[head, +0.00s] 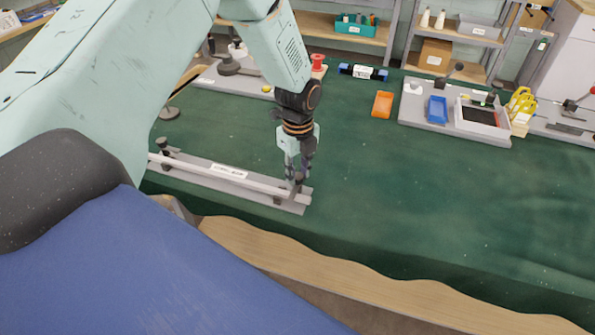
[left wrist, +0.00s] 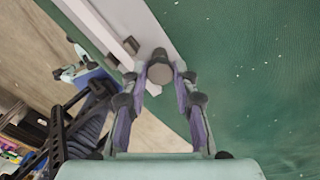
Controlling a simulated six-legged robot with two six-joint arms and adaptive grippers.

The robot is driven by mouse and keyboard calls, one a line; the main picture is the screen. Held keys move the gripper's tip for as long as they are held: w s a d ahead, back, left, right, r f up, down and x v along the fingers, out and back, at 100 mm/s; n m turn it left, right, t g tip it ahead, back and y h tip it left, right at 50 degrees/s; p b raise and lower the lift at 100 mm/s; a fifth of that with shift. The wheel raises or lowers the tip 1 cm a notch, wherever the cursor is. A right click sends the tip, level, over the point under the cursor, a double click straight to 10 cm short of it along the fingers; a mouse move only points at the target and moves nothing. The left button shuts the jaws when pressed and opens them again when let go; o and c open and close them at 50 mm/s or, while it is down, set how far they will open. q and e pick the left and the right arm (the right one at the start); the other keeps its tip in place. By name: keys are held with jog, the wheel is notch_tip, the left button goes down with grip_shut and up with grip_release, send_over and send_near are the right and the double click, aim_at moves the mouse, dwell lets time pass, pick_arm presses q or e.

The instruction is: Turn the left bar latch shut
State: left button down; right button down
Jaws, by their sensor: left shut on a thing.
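A long grey base (head: 230,184) with a pale bar (head: 215,172) along it lies near the front edge of the green-covered table. A dark upright latch (head: 165,146) stands at the bar's left end. My left gripper (head: 296,182) points down at the bar's right end, its fingers closed on a latch knob. In the left wrist view the round grey-brown knob (left wrist: 160,73) sits between the fingertips, beside the bar (left wrist: 103,25). The fingers hide most of this latch in the head view, so its turn angle is unclear. My right gripper is not in view.
A red spool (head: 318,63) stands behind my left wrist. The green cloth (head: 400,190) to the right of the bar is clear.

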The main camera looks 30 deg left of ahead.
aim_at(298, 176)
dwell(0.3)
pick_arm(q)
jog(key=c, duration=1.1)
grip_release()
jog(key=shift+d, duration=0.1)
jog(key=shift+o, duration=0.3)
notch_tip(298, 176, up, 12)
